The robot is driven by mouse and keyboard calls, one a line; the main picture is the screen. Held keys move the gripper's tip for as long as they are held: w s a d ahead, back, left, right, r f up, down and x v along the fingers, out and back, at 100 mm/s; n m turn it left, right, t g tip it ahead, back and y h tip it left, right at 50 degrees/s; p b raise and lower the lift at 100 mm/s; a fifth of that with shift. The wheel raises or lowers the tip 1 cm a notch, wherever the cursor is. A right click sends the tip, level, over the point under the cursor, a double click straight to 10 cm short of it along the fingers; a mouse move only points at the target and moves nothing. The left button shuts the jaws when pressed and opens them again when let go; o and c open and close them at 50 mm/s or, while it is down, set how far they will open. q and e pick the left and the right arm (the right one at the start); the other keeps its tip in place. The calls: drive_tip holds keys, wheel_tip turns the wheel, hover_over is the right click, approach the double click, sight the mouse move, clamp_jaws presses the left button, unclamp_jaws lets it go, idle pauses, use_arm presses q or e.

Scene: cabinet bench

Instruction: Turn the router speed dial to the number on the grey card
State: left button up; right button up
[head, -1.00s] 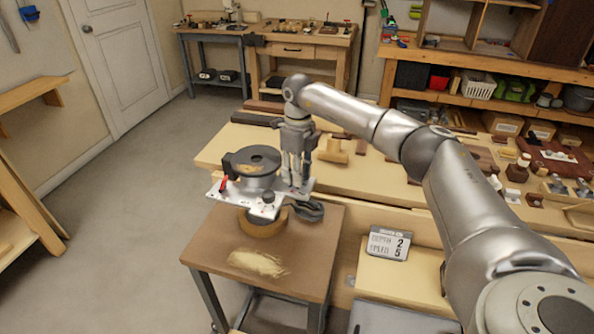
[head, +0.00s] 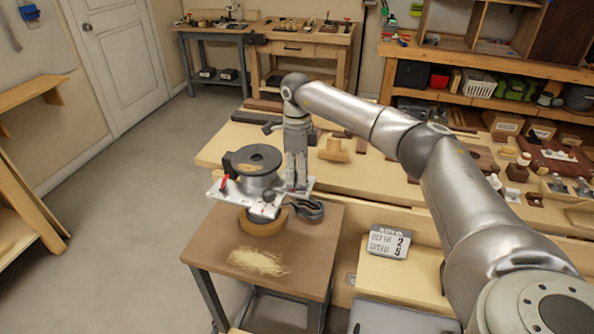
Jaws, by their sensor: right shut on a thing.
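The router (head: 255,166) has a dark round top and sits on a light metal plate (head: 228,191) above a small brown table. My right gripper (head: 297,187) points straight down at the right end of the plate. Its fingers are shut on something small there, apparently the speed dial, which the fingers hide. A black knob (head: 268,196) stands left of the fingers, apart from them. The grey card (head: 388,243) leans on a wooden surface right of the table. It shows a large 2 above a 5; the small words beside them are blurred. My left gripper is out of view.
A tan ring (head: 262,225) sits under the plate, with a dark coiled cord (head: 310,210) beside it. Wood shavings (head: 258,262) lie on the brown table (head: 215,245). The wooden bench (head: 365,190) behind holds several blocks and tools.

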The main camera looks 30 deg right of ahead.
drive_tip(key=shift+w+r, duration=0.1)
drive_tip(key=o, duration=0.8)
drive_tip(key=r, duration=1.2)
drive_tip(key=shift+w+d, duration=0.15)
drive_tip(key=shift+d, duration=0.05)
drive_tip(key=shift+f, duration=0.1)
